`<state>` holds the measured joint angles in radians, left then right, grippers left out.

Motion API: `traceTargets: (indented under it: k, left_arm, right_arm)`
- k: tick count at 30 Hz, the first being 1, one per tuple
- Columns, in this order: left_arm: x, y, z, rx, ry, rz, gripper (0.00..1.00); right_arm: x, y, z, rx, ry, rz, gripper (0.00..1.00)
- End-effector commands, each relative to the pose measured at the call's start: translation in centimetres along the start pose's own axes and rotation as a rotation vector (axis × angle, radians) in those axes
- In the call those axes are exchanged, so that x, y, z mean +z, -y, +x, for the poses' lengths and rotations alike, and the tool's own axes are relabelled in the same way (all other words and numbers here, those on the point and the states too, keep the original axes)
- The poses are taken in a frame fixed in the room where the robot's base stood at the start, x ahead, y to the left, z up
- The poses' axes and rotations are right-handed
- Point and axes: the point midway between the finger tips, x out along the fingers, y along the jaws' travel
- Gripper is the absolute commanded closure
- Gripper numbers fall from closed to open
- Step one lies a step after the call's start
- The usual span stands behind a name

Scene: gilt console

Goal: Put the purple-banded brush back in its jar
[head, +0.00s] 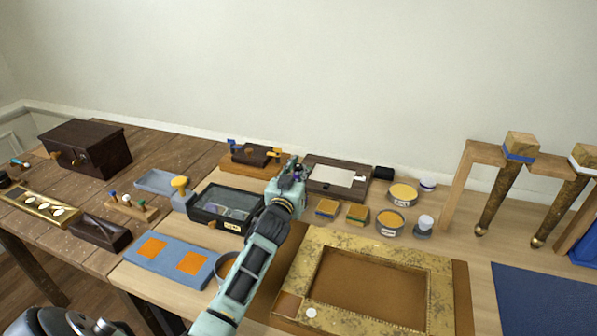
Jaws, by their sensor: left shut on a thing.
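My left gripper (296,168) is seen from behind, at the end of the pale green arm that reaches up the middle of the head view. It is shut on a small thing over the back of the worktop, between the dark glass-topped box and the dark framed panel. The gripper body mostly hides this thing, and I cannot make out a purple band on it. A round grey container (224,268) shows partly behind my left arm; I cannot tell whether it is the brush's jar. My right gripper is not in view.
A gilt frame (435,262) lies at the front right of the worktop. Round tins (390,229) and small sponge-like blocks (357,218) stand behind it. The dark glass-topped box (205,221) is left of my gripper. Gilt legs (497,200) stand upright in a wooden rack at the right.

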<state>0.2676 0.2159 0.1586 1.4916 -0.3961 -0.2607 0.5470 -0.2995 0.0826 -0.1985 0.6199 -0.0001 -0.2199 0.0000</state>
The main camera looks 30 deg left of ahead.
Motion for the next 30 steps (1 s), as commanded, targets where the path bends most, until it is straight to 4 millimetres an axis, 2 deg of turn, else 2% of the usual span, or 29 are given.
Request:
traceTargets:
  k: [6,7,13,24,30]
  left_arm:
    - [0.3,0.0,0.0,0.0,0.0,0.0,1.0]
    - [0.2,0.0,0.0,0.0,0.0,0.0,0.82]
    - [0.1,0.0,0.0,0.0,0.0,0.0,0.64]
    - [-0.3,0.0,0.0,0.0,-0.001,0.001,0.63]
    - [0.1,-0.1,-2.3,0.001,0.002,0.001,0.63]
  right_arm:
    - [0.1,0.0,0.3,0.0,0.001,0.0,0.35]
    - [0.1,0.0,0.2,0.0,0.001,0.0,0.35]
    - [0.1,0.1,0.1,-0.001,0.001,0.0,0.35]
    - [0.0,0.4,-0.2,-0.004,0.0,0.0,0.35]
    - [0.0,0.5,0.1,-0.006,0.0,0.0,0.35]
